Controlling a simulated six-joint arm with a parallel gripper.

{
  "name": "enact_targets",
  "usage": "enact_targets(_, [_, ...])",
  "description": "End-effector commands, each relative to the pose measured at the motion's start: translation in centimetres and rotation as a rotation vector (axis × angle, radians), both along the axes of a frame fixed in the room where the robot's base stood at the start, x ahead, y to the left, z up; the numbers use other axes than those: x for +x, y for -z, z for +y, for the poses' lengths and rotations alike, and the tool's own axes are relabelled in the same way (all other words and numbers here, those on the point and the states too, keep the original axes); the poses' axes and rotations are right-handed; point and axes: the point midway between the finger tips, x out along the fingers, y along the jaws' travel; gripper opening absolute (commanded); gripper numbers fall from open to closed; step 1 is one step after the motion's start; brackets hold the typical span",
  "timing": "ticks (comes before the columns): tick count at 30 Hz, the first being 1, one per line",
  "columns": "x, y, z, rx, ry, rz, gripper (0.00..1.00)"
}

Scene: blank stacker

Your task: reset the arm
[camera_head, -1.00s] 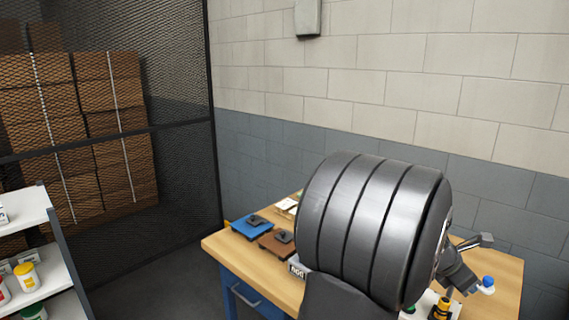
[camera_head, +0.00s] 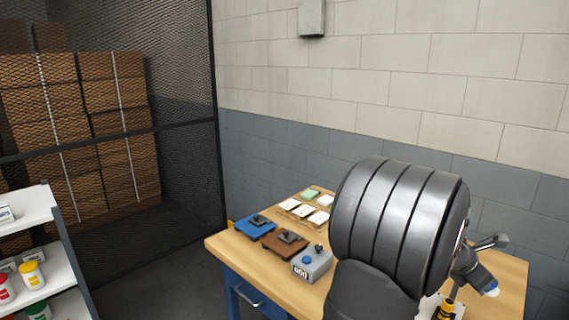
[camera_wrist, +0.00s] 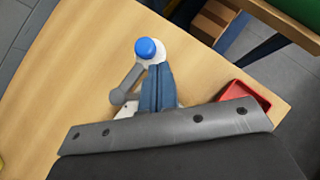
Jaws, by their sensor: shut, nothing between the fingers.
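My gripper (camera_wrist: 159,88) shows in the wrist view as two blue-grey fingers, side by side and shut, with nothing between them. Just beyond the fingertips is a white piece with a round blue top (camera_wrist: 146,48); I cannot tell whether they touch. In the head view my gripper (camera_head: 474,272) is at the right, partly hidden behind my large dark arm link. A white piece (camera_head: 491,292) shows by its tip there. The wooden table (camera_head: 240,262) lies below.
On the table's left stand a blue fixture (camera_head: 247,230), a brown fixture (camera_head: 276,245), a grey counter box (camera_head: 318,266) and several pale cards (camera_head: 304,211). A red tray (camera_wrist: 248,90) is right of the gripper. White shelves (camera_head: 30,215) stand at left. A mesh fence (camera_head: 180,60) is behind.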

Motion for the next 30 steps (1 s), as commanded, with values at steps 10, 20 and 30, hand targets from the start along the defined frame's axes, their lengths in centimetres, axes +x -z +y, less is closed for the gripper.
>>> enact_targets(10, [-1.5,-1.9,4.8,-0.001,-0.002,-0.001,0.0])
enact_targets(20, [-2.7,-5.8,8.5,-0.001,-0.001,-0.003,0.0])
enact_targets(30, [-2.4,-4.4,7.3,0.005,0.001,0.005,0.0])
